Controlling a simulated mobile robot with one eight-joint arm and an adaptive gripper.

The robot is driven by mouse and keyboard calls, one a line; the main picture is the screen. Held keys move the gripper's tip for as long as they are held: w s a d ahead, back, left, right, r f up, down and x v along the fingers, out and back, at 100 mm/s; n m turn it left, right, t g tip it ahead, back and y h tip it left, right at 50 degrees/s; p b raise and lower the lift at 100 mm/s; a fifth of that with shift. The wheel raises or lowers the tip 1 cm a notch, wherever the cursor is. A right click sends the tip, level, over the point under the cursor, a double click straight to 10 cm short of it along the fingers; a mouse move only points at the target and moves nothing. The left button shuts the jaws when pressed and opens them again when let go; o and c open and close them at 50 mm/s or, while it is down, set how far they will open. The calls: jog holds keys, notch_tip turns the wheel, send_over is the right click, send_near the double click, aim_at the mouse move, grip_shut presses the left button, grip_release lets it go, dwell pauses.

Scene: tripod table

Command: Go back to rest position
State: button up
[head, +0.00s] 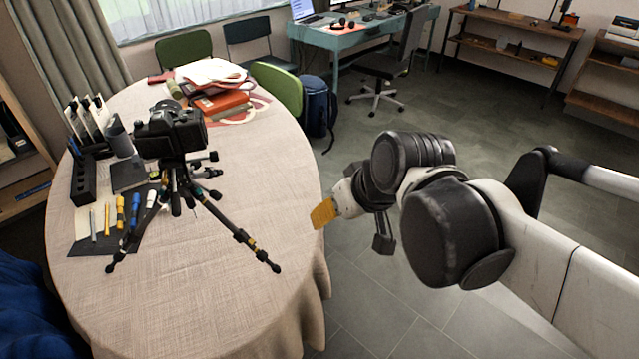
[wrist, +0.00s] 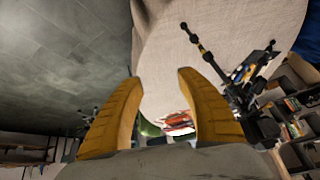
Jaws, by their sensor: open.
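My gripper (head: 323,213) is at the right edge of the round table (head: 230,240) in the head view, with one yellow finger showing there. In the wrist view both yellow fingers of my gripper (wrist: 160,90) stand apart with nothing between them. A camera on a small black tripod (head: 176,180) stands upright on the cloth-covered table, left of my gripper and apart from it. The tripod also shows at the right of the wrist view (wrist: 235,85). Most of my gripper is hidden behind my wrist in the head view.
Markers (head: 120,210) lie on a dark mat left of the tripod. Books and papers (head: 220,100) are piled at the table's back. A green chair (head: 278,90) and a blue backpack (head: 318,105) stand at its far right. The grey floor (head: 370,310) right of the table is open.

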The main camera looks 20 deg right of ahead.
jog(key=shift+s, duration=0.1)
jog(key=s, duration=0.1)
jog(key=s+t+h, duration=0.1)
jog(key=s, duration=0.1)
jog(key=shift+s+f+m, duration=0.2)
jog(key=shift+m, duration=0.1)
dwell(0.9)
